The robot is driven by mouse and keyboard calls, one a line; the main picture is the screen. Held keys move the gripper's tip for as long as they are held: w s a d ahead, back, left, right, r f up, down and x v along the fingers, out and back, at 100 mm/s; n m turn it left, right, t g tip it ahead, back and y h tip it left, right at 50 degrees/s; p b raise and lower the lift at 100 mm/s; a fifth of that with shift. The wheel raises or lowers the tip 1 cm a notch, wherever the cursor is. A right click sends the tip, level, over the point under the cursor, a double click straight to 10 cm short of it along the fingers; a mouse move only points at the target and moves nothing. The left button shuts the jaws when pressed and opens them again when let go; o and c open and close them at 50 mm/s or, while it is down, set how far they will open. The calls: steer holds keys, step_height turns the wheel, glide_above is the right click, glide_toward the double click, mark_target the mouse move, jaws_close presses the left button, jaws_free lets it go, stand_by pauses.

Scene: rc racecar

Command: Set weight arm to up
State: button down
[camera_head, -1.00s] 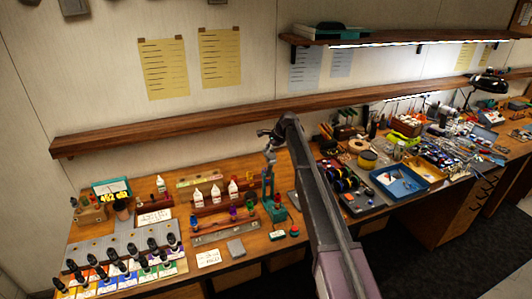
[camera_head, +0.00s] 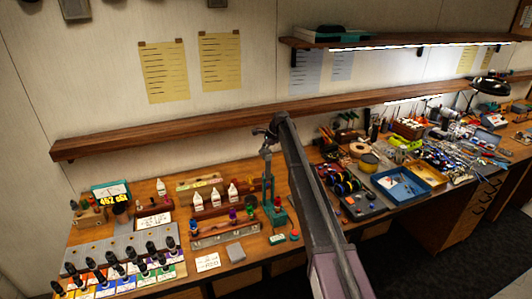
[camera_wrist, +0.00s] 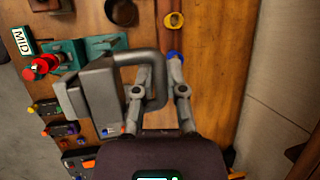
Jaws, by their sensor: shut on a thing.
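A teal stand (camera_head: 277,212) rises from the bench in the head view, with a grey upright part on it. My gripper (camera_head: 270,135) is at the top of this part. In the wrist view, a grey block (camera_wrist: 103,98) with a bent grey handle (camera_wrist: 157,72) appears to be the weight arm. My gripper (camera_wrist: 160,65) has its two fingers on either side of the handle and is shut on it. Teal parts of the stand (camera_wrist: 95,48) and a red knob (camera_wrist: 42,66) show to the left. The contact in the head view is too small to make out.
A "MID" label (camera_wrist: 21,41) lies left of the stand. Several white bottles (camera_head: 215,195) stand left of it, with dark-capped bottles (camera_head: 125,268) at the front left. Blue and yellow trays (camera_head: 402,186) are to the right. A long wooden shelf (camera_head: 180,130) runs behind.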

steer(key=shift+w+a+f, duration=0.3)
steer(key=shift+a+f, duration=0.05)
steer(key=shift+a, duration=0.05)
steer(key=c, duration=1)
jaws_free()
steer(key=shift+w, duration=0.15)
steer(key=shift+o, duration=0.2)
steer(key=shift+d, duration=0.15)
steer(key=shift+r, duration=0.1)
